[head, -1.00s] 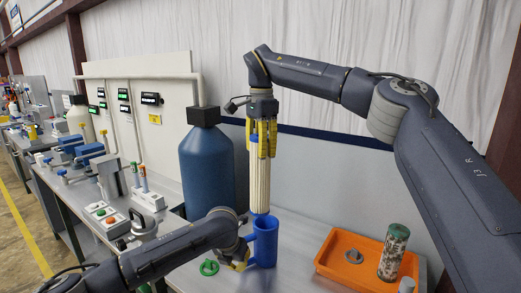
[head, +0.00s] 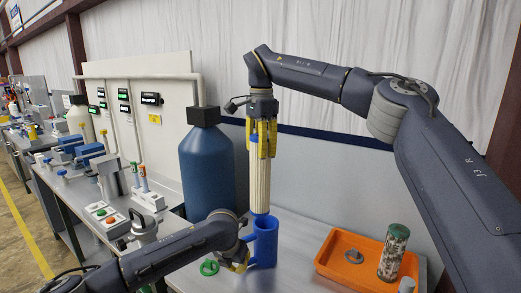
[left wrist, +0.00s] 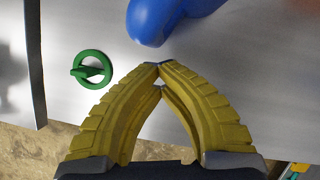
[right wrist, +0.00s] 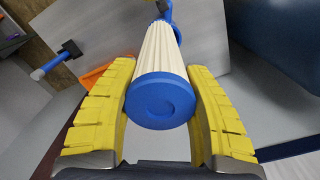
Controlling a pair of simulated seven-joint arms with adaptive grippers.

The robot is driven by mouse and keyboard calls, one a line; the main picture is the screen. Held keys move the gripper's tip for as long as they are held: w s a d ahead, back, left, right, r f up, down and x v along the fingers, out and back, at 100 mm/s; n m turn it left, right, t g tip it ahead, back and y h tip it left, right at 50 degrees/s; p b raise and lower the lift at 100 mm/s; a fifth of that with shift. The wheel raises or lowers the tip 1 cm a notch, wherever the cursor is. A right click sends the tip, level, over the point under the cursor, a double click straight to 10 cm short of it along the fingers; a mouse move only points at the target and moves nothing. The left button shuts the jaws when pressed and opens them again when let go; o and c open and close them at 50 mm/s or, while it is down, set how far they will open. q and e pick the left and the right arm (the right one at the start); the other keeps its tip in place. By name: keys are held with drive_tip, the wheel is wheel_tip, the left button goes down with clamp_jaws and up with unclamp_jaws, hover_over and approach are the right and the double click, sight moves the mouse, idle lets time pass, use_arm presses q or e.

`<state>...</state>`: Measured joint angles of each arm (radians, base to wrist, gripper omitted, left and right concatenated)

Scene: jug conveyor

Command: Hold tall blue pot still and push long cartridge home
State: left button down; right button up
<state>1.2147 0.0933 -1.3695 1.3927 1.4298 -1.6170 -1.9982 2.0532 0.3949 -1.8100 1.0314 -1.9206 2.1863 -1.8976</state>
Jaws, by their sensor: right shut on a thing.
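The tall blue pot (head: 265,245) stands upright on the grey bench, its handle on the left. The long cartridge (head: 259,182), cream and ribbed with blue ends, stands upright over the pot with its lower end at the pot's mouth; how deep it sits is hidden. My right gripper (head: 262,140) is shut on the cartridge's upper part; the right wrist view shows its blue end cap (right wrist: 160,102) between the yellow fingers. My left gripper (head: 240,265) is low beside the pot's handle. In the left wrist view its fingertips (left wrist: 158,66) meet, just short of the blue pot (left wrist: 155,22).
A green ring-shaped part (head: 209,267) lies left of the pot. A large blue bottle (head: 207,165) stands close behind. An orange tray (head: 340,268) to the right holds a grey part, with a green-capped jar (head: 393,255) at its right side.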

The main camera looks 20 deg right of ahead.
use_arm(q)
drive_tip(key=c, duration=2.2)
unclamp_jaws()
drive_tip(key=c, duration=1.7)
unclamp_jaws()
drive_tip(key=v, duration=1.2)
drive_tip(key=shift+s, duration=0.1)
